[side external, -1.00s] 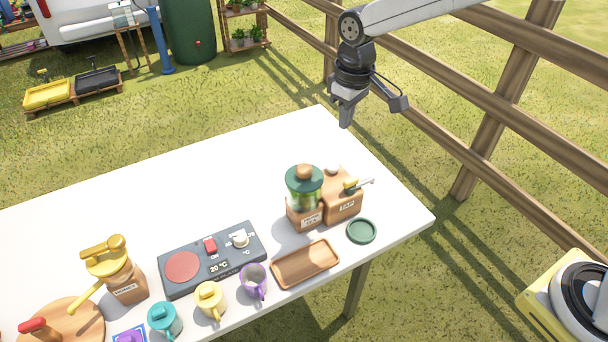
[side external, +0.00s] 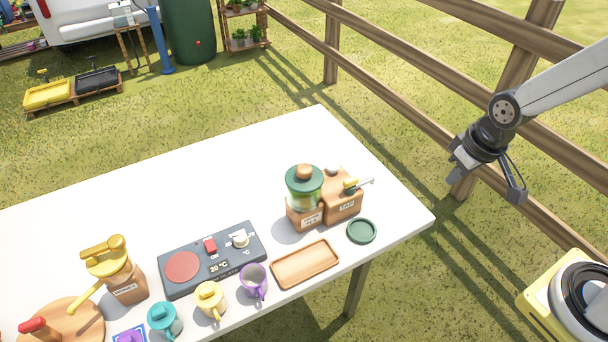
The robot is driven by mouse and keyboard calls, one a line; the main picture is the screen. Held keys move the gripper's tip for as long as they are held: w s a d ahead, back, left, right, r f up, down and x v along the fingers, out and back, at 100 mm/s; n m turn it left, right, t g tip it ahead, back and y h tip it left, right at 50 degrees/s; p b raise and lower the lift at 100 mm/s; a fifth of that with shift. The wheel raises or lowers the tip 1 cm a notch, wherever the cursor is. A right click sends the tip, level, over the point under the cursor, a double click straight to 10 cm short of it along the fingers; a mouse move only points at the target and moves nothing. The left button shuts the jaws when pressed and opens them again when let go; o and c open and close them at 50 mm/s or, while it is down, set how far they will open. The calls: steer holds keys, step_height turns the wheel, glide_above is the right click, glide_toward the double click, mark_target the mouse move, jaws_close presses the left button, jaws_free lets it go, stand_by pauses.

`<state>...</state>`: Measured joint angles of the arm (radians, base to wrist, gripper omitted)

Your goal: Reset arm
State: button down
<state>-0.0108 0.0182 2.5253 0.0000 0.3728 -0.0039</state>
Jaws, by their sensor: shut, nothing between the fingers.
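My gripper (side external: 453,182) is at the right in the side external view, off the right edge of the white table (side external: 150,195), in front of the wooden fence. It is shut and empty, and it touches nothing. My arm reaches in from the upper right.
On the table are a green-lidded jar (side external: 304,188), a wooden tap box (side external: 343,200), a green coaster (side external: 361,231), a wooden tray (side external: 306,264), a hot plate (side external: 213,260), several mugs and a honey jar (side external: 126,284). The table's back half is bare. A fence (side external: 430,110) stands behind my gripper.

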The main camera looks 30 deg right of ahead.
steer(key=shift+s+d+f, duration=0.15)
steer(key=shift+s, duration=0.35)
